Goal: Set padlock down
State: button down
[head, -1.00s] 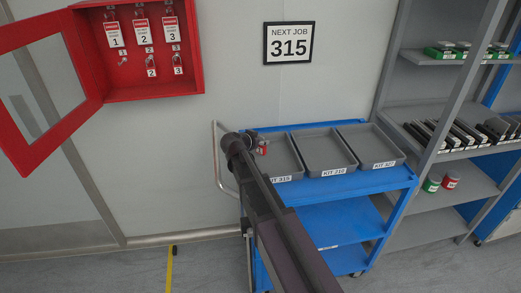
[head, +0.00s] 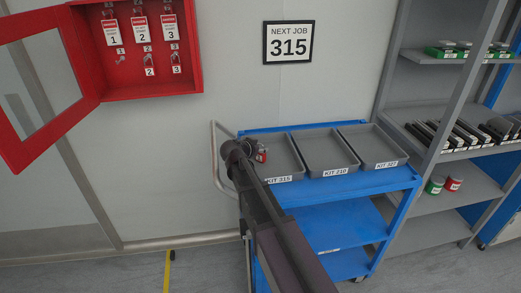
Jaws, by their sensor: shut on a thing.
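A small red padlock (head: 262,157) is held at the end of my arm, over the left part of the grey tray labelled KIT 315 (head: 297,160). My gripper (head: 259,149) is shut on the padlock. The arm hides most of the gripper and part of this tray's left side. I cannot tell whether the padlock touches the tray floor. The tray lies on the top of a blue cart (head: 340,185).
Two more grey trays, KIT 210 (head: 335,173) and KIT 327 (head: 387,164), lie to the right. A sign (head: 289,42) reads NEXT JOB 315. Grey shelving (head: 465,100) stands right of the cart.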

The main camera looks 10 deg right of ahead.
jog(key=shift+f, duration=0.15)
jog(key=shift+c, duration=1.1)
grip_release()
jog(key=shift+r, duration=0.2)
jog(key=shift+s+a+r, duration=0.15)
jog(key=shift+s+a, duration=0.05)
jog(key=p+v, duration=0.3)
jog(key=v, duration=0.2)
jog(key=shift+s+a+r, duration=0.4)
jog(key=shift+s+a, duration=0.2)
